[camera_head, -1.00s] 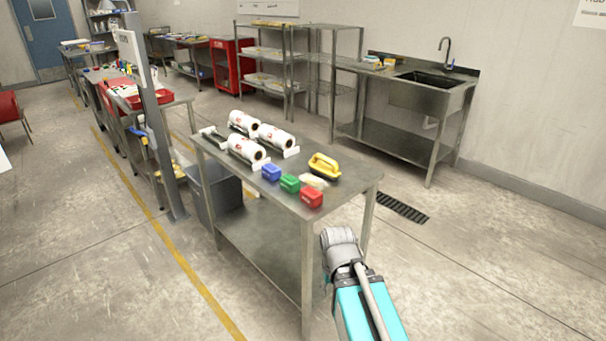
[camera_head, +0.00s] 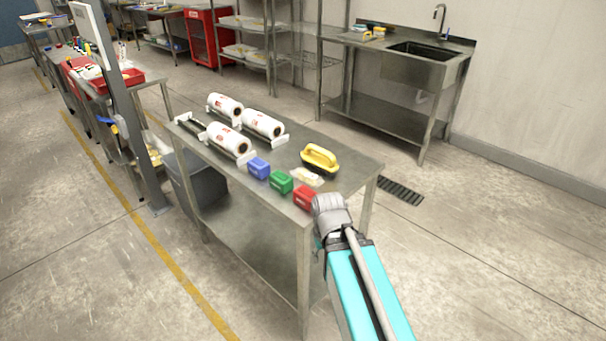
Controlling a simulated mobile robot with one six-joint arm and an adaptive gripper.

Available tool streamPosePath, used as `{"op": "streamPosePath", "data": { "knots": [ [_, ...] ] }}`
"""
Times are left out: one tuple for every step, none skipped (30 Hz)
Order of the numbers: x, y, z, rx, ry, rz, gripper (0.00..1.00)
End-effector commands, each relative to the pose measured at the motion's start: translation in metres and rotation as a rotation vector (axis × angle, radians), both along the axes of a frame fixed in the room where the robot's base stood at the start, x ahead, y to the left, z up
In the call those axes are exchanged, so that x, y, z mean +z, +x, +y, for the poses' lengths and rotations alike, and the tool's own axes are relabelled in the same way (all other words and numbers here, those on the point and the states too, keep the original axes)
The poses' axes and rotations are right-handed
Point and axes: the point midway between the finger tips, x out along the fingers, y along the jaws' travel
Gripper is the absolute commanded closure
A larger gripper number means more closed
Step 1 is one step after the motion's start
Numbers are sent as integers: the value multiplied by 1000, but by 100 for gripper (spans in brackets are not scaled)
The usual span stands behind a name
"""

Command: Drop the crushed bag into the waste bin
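A small crumpled cream-coloured item (camera_head: 308,177), which looks like the crushed bag, lies on the near right part of the steel table (camera_head: 345,160).
Blue (camera_head: 258,168), green (camera_head: 280,182) and red (camera_head: 304,198) blocks line the table's near edge. A grey post (camera_head: 128,120) stands left of the bin.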

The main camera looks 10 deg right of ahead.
Motion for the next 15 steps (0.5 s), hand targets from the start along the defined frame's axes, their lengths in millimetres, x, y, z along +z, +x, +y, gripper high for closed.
{"op": "streamPosePath", "data": {
  "knots": [
    [0, 0, 0, 0, 0, 0, 43],
    [0, 0, 0, 0, 0, 0, 43],
    [0, 0, 0, 0, 0, 0, 43],
    [0, 0, 0, 0, 0, 0, 43],
    [0, 0, 0, 0, 0, 0, 43],
    [0, 0, 0, 0, 0, 0, 43],
    [0, 0, 0, 0, 0, 0, 43],
    [0, 0, 0, 0, 0, 0, 43],
    [0, 0, 0, 0, 0, 0, 39],
    [0, 0, 0, 0, 0, 0, 34],
    [0, 0, 0, 1, 0, 0, 28],
    [1, 1, 0, 2, 0, 0, 21],
    [2, 2, 0, 4, 0, 0, 15],
    [3, 4, 0, 6, 0, 0, 9],
    [5, 7, 0, 11, 0, 0, 2]
  ]
}}
